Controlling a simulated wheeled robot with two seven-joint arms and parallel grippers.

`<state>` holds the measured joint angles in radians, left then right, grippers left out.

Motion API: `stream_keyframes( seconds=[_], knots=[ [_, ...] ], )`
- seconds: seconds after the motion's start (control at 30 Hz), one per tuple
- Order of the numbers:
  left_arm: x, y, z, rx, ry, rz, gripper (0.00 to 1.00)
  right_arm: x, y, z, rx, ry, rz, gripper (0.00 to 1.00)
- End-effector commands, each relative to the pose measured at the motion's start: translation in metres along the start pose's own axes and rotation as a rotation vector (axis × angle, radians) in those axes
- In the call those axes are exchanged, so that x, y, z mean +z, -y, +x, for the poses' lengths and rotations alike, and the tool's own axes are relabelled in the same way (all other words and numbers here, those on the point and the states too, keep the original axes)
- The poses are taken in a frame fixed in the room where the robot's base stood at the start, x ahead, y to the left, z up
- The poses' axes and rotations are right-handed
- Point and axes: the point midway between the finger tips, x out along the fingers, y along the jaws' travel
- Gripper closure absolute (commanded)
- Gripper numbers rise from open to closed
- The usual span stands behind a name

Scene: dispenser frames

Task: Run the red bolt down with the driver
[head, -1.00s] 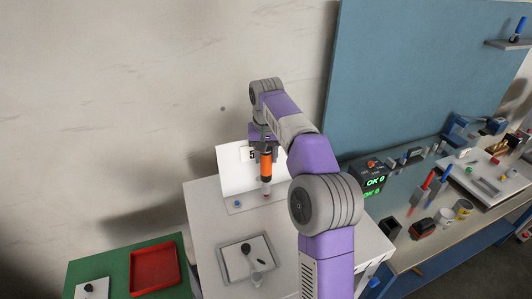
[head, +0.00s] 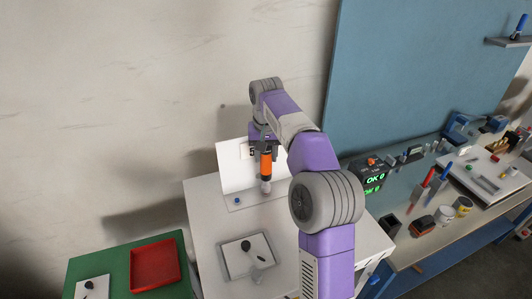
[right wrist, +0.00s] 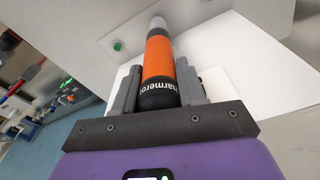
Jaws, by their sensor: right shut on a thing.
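My right gripper (head: 262,142) is shut on the orange and black driver (head: 266,165), which points down over a grey plate (head: 240,205) on the white table. In the right wrist view the driver (right wrist: 158,62) sits between both fingers, its pale grey tip pointing away toward the plate surface. The red bolt cannot be made out now; the driver's tip may hide it. A blue bolt head (head: 237,201) shows on the plate left of the driver. A green one (right wrist: 117,45) shows in the right wrist view. My left gripper is not in view.
A white panel (head: 232,165) stands behind the plate. A grey tray (head: 233,272) with small dark parts lies in front. A red tray (head: 154,266) is on a green table at left. A display box (head: 374,178) reads "OK 0" on the cluttered workbench at right.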

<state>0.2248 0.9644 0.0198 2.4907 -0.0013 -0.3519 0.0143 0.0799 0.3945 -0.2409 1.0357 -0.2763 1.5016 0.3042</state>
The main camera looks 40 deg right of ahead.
Motion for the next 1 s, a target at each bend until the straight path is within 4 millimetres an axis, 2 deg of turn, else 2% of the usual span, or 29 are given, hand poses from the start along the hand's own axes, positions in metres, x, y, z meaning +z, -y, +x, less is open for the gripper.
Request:
stream_keyframes(
  seconds=[1.0],
  knots=[
    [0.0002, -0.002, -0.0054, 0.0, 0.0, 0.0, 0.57, 0.0001, -0.0001, -0.001, -0.001, -0.002, 0.0, 1.0]
  ],
)
